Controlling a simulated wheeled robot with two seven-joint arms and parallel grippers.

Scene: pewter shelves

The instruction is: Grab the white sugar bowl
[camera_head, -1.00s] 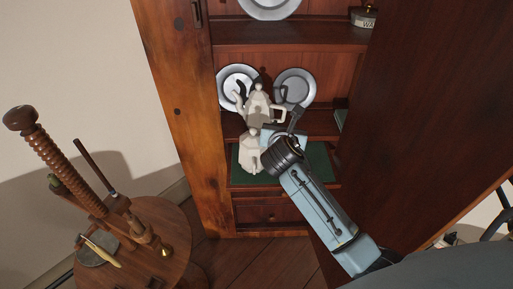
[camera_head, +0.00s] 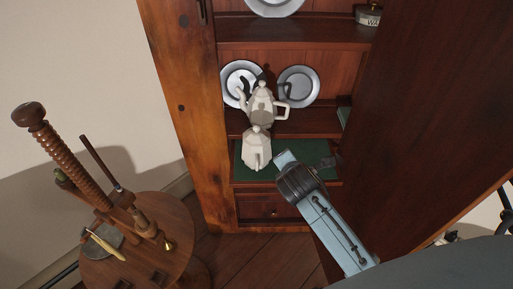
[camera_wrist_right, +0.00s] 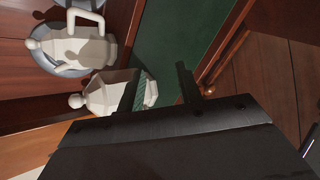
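The white faceted sugar bowl (camera_head: 257,150), with a lid and knob, stands upright on the green-lined lower shelf (camera_head: 300,168) of the cabinet. It also shows in the right wrist view (camera_wrist_right: 104,92), partly hidden behind one finger. The bowl lies mostly to the left of that gap in the wrist view. In the head view my right arm is just right of the bowl, apart from it in the picture. My left gripper is not in view.
A white teapot (camera_head: 262,108) stands on the shelf just above and behind the bowl, with grey plates (camera_head: 299,84) behind it. The cabinet's side post (camera_head: 187,130) is at left and its open door (camera_head: 430,110) at right. A round wooden stand (camera_head: 150,262) is at lower left.

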